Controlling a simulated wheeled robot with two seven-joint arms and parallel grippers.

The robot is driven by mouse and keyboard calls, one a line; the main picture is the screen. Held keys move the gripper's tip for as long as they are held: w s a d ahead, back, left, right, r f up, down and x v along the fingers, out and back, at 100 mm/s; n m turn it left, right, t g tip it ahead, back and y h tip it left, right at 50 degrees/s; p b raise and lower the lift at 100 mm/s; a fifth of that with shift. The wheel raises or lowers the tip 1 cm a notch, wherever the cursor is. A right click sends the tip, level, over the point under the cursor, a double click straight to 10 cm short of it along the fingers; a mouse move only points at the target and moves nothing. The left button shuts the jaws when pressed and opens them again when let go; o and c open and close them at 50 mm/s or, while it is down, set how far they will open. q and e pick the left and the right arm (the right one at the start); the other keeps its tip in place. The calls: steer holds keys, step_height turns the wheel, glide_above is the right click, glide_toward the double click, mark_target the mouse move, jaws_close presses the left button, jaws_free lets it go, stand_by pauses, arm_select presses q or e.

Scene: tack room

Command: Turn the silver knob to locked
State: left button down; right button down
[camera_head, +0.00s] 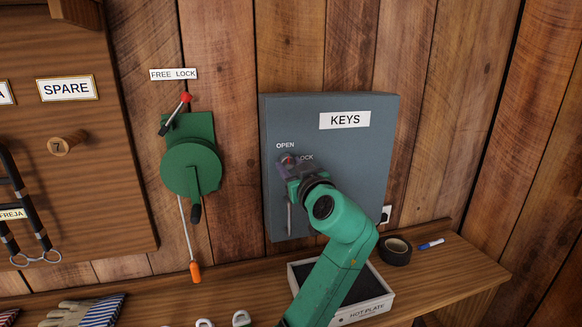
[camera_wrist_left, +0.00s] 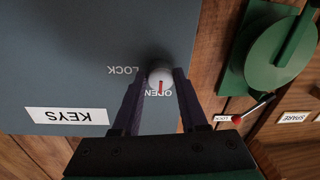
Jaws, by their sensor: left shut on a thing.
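The silver knob (camera_wrist_left: 160,76) is on the front of a grey-blue key cabinet (camera_head: 355,160) on the wall. Its red mark points at the word OPEN. LOCK is printed to the right of OPEN in the head view. My left gripper (camera_wrist_left: 160,82) is shut on the knob, one dark finger on each side of it. In the head view my left gripper (camera_head: 289,166) and wrist cover most of the knob, and only a bit near its red mark shows. My right gripper is in neither view.
A green lever device (camera_head: 190,168) labelled FREE LOCK hangs left of the cabinet. A wooden board labelled SPARE is at far left.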

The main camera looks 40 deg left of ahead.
arm_select(q)
steer(key=shift+m, duration=0.4)
steer(key=m, duration=0.3)
steer(key=shift+m, duration=0.3)
steer(key=m+p, duration=0.1)
steer(key=m, duration=0.3)
steer(key=shift+s+a+m+t, duration=0.1)
steer(key=shift+m+t, duration=0.2)
steer(key=shift+m, duration=0.1)
steer(key=m+p, duration=0.2)
steer(key=m, duration=0.2)
steer(key=shift+r+m+p, duration=0.15)
steer(key=shift+m+p, duration=0.25)
steer(key=m+p, duration=0.2)
steer(key=m, duration=0.1)
steer(key=shift+s+t, duration=0.1)
steer(key=shift+t, duration=0.3)
steer(key=shift+m+p, duration=0.55)
steer(key=shift+m, duration=0.35)
steer(key=shift+c, duration=2.2)
jaws_free()
steer(key=shift+f, duration=0.2)
